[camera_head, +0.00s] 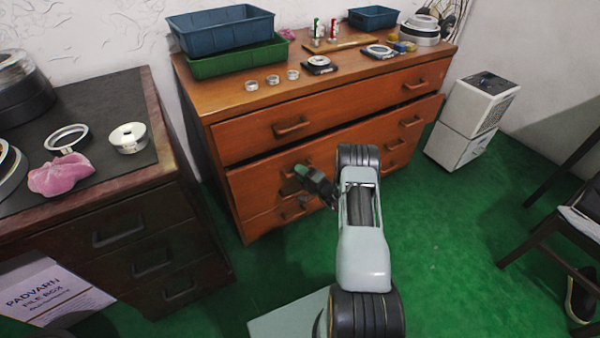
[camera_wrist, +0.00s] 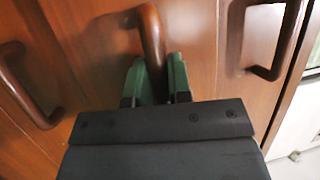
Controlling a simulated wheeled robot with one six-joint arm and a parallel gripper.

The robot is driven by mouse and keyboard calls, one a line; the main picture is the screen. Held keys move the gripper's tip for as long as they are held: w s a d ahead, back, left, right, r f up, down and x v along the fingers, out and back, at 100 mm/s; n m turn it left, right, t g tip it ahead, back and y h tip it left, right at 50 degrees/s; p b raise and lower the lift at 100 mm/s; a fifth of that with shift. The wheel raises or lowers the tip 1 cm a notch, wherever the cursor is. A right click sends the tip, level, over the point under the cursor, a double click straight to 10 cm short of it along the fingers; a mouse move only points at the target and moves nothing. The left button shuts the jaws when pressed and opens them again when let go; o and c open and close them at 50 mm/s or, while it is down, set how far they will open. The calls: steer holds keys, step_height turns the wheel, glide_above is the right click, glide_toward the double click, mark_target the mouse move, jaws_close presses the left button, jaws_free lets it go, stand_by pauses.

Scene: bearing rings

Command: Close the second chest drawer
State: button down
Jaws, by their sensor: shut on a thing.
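The orange-brown chest (camera_head: 222,110) stands against the back wall. Its second drawer (camera_head: 350,143) sticks out a little, with a dark gap along its top edge and its right end jutting past the chest's side. My gripper (camera_head: 303,172) is at the left handle of this drawer. In the wrist view, the green fingers (camera_wrist: 157,80) are shut on a curved brown handle (camera_wrist: 152,35), one on each side of it. In the head view the gripper partly hides that handle.
The top drawer (camera_head: 340,110) looks flush. Trays, rings and small parts stand on the chest top. A dark cabinet (camera_head: 110,205) is at left, a white box unit (camera_head: 470,115) right of the chest, a chair (camera_head: 570,215) at far right. Green floor between is clear.

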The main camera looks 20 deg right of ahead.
mark_target(295, 165)
steer(key=shift+w+f, duration=0.1)
steer(key=w+b, duration=0.2)
steer(key=w, duration=0.1)
steer(key=shift+a+f+b, duration=0.2)
steer(key=shift+b, duration=0.2)
steer(key=shift+w+r+b, duration=0.15)
steer(key=shift+w+b, duration=0.2)
steer(key=shift+w, duration=0.2)
steer(key=shift+w+r, duration=0.1)
steer(key=shift+r, duration=0.15)
steer(key=c, duration=1.1)
jaws_free()
steer(key=shift+w+f, duration=0.1)
steer(key=shift+o, duration=0.2)
steer(key=p+v, duration=0.2)
steer(key=v, duration=1.1)
steer(key=shift+s+d+f+p, duration=0.2)
steer(key=shift+s+p, duration=0.1)
steer(key=shift+s, duration=0.05)
